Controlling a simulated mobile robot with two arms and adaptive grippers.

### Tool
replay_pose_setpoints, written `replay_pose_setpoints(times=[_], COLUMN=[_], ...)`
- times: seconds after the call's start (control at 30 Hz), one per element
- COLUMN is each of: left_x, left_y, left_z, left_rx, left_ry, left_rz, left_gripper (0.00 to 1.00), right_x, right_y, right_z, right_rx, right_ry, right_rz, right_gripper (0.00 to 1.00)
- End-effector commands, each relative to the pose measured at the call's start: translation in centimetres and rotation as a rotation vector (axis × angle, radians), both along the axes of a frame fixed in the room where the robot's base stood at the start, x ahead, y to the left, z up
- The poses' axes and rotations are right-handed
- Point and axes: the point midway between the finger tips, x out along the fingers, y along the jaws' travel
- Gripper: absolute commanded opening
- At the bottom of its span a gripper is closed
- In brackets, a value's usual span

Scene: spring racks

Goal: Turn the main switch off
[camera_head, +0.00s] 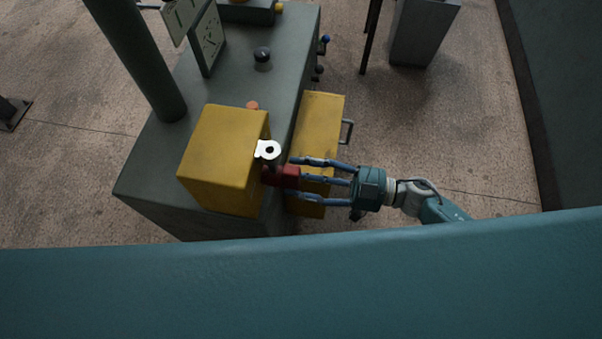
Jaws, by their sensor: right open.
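A red switch handle (287,176), which looks like the main switch, sits on the right side of a yellow box (221,160). A white ring-shaped tag (263,150) shows just above it. My right gripper (294,179) comes in from the right, with its fingers spread open around the red handle. I cannot tell whether the fingers touch it. The handle's far side and its exact setting are partly hidden by the fingers. My left gripper is not in view.
The yellow box stands on a grey-green cabinet (160,165) with a dark knob (262,55) and a thick post (135,60). A second yellow box with a handle (322,112) is beside it. A grey bin (421,32) stands at the back. Floor at right is clear.

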Motion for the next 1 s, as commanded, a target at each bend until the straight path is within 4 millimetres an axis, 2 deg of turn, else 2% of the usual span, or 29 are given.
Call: replay_pose_setpoints(times=[0.07, 0.1, 0.3, 0.37, 0.77, 1.0], left_x=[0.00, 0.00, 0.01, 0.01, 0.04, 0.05], left_y=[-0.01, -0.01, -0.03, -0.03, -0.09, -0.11], left_z=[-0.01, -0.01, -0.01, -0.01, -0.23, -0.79], left_rx=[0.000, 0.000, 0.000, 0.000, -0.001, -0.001], left_ry=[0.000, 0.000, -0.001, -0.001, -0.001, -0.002], left_rz=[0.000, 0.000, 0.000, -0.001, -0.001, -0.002], left_gripper=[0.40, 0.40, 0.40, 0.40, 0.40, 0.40], right_x=[-0.01, -0.01, -0.01, -0.01, 0.00, -0.05], right_y=[-0.02, -0.03, -0.05, -0.05, -0.09, -0.09], right_z=[-0.02, -0.02, -0.02, -0.02, -0.07, -0.04], right_rx=[0.000, 0.000, 0.000, 0.000, -0.015, -0.056], right_ry=[0.000, 0.000, 0.000, 0.000, -0.052, -0.203], right_rz=[0.000, 0.000, 0.000, 0.000, 0.000, 0.001], right_gripper=[0.52, 0.48, 0.08, 0.00, 0.00, 0.00])
